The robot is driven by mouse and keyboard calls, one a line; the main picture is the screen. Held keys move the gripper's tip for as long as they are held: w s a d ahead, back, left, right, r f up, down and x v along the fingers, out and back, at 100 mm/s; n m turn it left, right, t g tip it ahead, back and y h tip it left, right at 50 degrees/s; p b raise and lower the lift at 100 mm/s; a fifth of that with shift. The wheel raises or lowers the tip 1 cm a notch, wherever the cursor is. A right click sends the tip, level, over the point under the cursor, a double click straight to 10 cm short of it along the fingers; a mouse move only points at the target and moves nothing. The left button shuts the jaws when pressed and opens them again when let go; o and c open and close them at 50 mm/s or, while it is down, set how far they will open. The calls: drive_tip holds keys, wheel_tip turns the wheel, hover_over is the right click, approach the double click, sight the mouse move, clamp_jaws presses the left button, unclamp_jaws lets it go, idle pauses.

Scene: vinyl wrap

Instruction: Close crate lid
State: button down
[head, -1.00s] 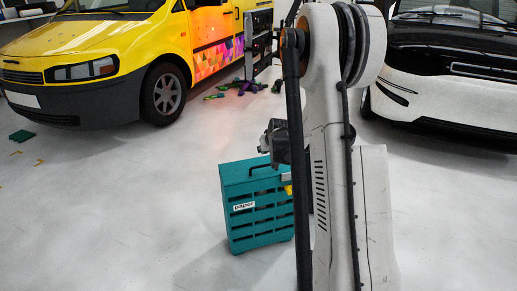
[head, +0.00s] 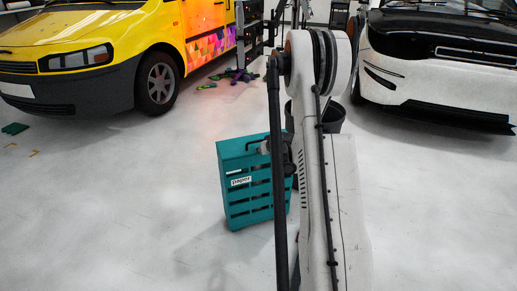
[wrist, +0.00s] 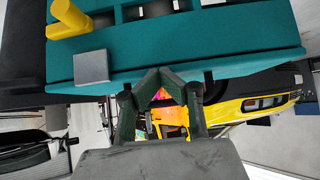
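The teal slatted crate (head: 245,200) with a "paper" label stands on the floor left of my arm in the head view. A dark handle (head: 252,143) shows at its top, by my gripper (head: 287,160). My arm partly hides the crate's right side. I cannot tell the lid from the body or how far it is open. In the wrist view the crate's slatted wall (wrist: 220,50) fills the top, with a grey square plate and a yellow piece (wrist: 70,18). My gripper (wrist: 160,72) has its fingertips together at the crate's edge, with nothing visible between them.
A dark bin (head: 335,118) is behind my arm. Scraps (head: 225,80) lie by the van. The floor around the crate is clear.

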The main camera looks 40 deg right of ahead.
drive_tip(key=shift+f, duration=0.45)
wheel_tip(320, 180, up, 4)
drive_tip(key=p, duration=0.2)
drive_tip(key=s+a+f+p, duration=0.2)
drive_tip(key=s+a+f, duration=0.1)
drive_tip(key=s, duration=0.5)
drive_tip(key=shift+s+a, duration=0.4)
drive_tip(key=shift+f, duration=0.1)
